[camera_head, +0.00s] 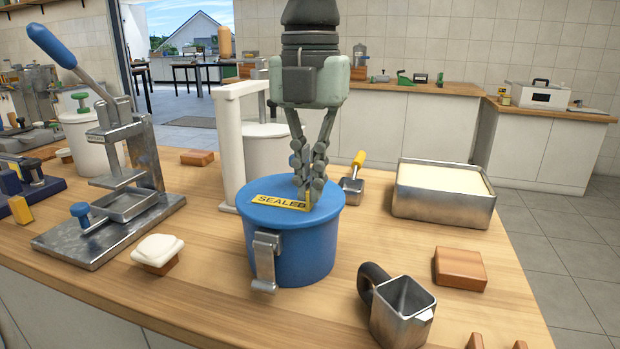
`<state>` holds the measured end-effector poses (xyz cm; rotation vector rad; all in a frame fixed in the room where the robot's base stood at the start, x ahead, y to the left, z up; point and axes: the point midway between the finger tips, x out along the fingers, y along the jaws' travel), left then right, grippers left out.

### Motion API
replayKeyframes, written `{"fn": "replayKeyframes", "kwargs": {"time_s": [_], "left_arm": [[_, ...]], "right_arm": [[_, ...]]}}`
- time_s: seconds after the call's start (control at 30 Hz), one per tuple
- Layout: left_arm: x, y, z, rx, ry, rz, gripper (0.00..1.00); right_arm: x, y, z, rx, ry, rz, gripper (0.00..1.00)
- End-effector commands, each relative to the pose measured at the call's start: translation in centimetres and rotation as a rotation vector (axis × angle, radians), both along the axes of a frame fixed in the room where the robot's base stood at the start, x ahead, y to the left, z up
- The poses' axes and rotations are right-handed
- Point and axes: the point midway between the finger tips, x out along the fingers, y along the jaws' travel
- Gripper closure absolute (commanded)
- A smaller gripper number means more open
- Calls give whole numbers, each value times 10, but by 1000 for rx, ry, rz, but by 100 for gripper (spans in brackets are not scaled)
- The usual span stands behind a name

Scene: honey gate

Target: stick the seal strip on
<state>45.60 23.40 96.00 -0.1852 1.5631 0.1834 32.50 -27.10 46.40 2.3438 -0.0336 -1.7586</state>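The seal strip (279,202) is a narrow yellow band with dark lettering reading "SEALED". It lies level across the top of the blue lidded tub (291,243); whether it touches the lid or hangs just above it, I cannot tell. My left gripper (307,195) points straight down over the lid, its fingers closed together at the strip's right end, covering the last letters. A metal latch (265,261) hangs on the tub's front. My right gripper is out of view.
A metal press with a blue-handled lever (120,135) stands left, and a white gate-like frame (231,145) behind the tub. A filled metal tray (445,208) stands right. A metal jug (402,315), wooden block (460,268) and white-topped piece (157,251) sit nearer.

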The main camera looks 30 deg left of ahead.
Motion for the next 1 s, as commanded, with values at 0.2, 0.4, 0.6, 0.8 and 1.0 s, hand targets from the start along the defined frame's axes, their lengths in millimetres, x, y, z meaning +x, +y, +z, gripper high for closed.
{"fn": "replayKeyframes", "kwargs": {"time_s": [0.2,0.4,0.6,0.8,1.0], "left_arm": [[-1,0,-1,0,3,0,100],[-1,0,-1,0,4,0,90],[0,0,-1,0,3,0,71],[0,0,-1,0,2,0,71],[1,0,13,1,-2,2,71]], "right_arm": [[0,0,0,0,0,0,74],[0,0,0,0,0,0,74],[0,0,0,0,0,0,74],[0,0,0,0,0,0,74],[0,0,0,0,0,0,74]]}}
